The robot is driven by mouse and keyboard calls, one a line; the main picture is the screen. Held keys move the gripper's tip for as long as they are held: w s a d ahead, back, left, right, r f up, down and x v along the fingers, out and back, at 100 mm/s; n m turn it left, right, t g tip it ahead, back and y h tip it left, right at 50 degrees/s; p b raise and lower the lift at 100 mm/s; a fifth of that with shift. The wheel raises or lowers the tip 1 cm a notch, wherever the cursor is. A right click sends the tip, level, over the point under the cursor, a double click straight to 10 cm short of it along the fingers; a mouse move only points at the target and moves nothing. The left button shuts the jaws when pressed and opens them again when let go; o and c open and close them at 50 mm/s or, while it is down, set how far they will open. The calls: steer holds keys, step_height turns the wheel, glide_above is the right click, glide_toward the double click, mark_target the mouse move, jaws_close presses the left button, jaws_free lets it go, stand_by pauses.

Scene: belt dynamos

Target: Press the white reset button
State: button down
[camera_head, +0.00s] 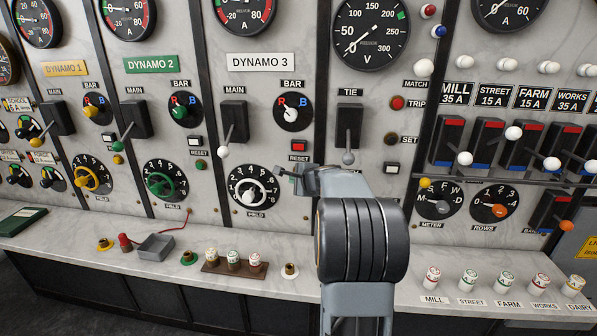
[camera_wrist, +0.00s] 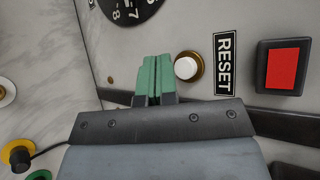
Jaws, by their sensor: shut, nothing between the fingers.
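The white reset button (camera_wrist: 187,68) is a round white cap in a brass ring, beside the RESET label (camera_wrist: 223,64) in the wrist view. In the head view my gripper (camera_head: 288,170) is in front of the Dynamo 3 panel, just below its RESET label (camera_head: 299,158), and hides the button there. My gripper's green fingers (camera_wrist: 157,60) are shut and empty. In the wrist view their tips are just left of the button and do not overlap it. I cannot tell how far they are from the panel.
A lit red square lamp (camera_wrist: 283,67) is beyond the RESET label. The Dynamo 3 field handwheel (camera_head: 253,190) is left of my gripper, and the tie switch (camera_head: 349,128) is above right. The marble ledge (camera_head: 120,257) below bears a grey tray (camera_head: 155,247) and several labelled fuses.

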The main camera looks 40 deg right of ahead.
steer(key=shift+w+d, duration=0.5)
stand_by(1.9)
steer(key=shift+w+d, duration=0.3)
steer(key=shift+w+d, duration=0.35)
stand_by(1.0)
stand_by(0.4)
steer(key=shift+s+a+b, duration=0.45)
steer(key=shift+s+a, duration=0.2)
steer(key=shift+s+a+b, duration=1.25)
steer(key=shift+s+a, duration=0.45)
steer(key=shift+s, duration=0.1)
